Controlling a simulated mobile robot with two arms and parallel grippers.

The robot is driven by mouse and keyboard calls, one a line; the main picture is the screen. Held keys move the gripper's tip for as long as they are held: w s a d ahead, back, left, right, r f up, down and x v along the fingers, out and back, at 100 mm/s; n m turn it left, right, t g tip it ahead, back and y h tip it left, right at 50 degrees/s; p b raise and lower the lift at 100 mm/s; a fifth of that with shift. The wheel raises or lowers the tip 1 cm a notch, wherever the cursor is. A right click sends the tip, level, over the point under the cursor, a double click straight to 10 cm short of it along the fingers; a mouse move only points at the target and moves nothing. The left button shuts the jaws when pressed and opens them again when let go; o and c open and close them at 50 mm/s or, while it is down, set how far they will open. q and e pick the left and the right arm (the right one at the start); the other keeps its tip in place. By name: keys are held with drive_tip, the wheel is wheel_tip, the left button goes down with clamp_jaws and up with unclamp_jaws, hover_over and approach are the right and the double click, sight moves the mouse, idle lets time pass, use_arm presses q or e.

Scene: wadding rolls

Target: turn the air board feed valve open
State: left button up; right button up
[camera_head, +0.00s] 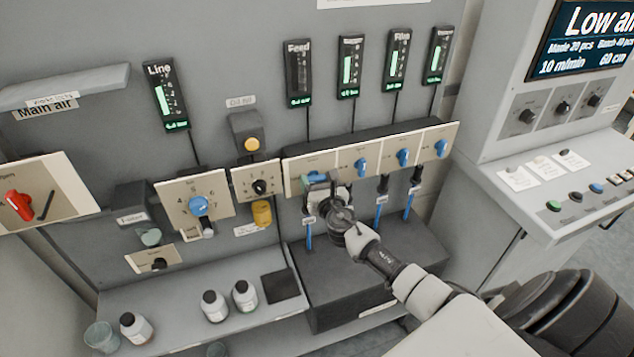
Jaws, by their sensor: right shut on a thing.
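The feed valve (314,175) is the leftmost of the blue-handled valves on the long beige panel, below the dark Feed gauge (298,75). Only a bit of its blue-green handle shows; my gripper hides the rest, so its exact angle is unclear. My right gripper (319,187) is at this valve, shut on its handle, with my arm reaching in from the lower right. The Feed gauge shows a lit readout at its bottom but no tall green bar, unlike the gauges to its right. My left gripper is not in view.
Other blue valves (402,157) sit close to the right on the same panel, with blue hoses below. A yellow-button regulator (251,143) and a Line dial (198,206) are to the left. Bottles (214,305) and a glass (101,337) stand on the lower shelf.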

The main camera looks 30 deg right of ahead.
drive_tip(key=m+b, duration=0.2)
drive_tip(key=m, duration=0.2)
drive_tip(key=shift+d+f, duration=0.1)
drive_tip(key=m+b, duration=0.1)
drive_tip(key=m, duration=0.3)
drive_tip(key=shift+m, duration=0.4)
drive_tip(key=m+b, duration=0.1)
drive_tip(key=m, duration=0.2)
drive_tip(key=shift+d+m, duration=0.1)
drive_tip(key=shift+m, duration=0.2)
drive_tip(key=m+b, duration=0.1)
drive_tip(key=m, duration=0.3)
drive_tip(key=shift+f, duration=0.1)
drive_tip(key=shift+m, duration=0.3)
drive_tip(key=o, duration=0.9)
drive_tip(key=shift+s, duration=0.1)
drive_tip(key=b+v, duration=0.1)
drive_tip(key=v, duration=0.9)
drive_tip(key=shift+s, duration=0.35)
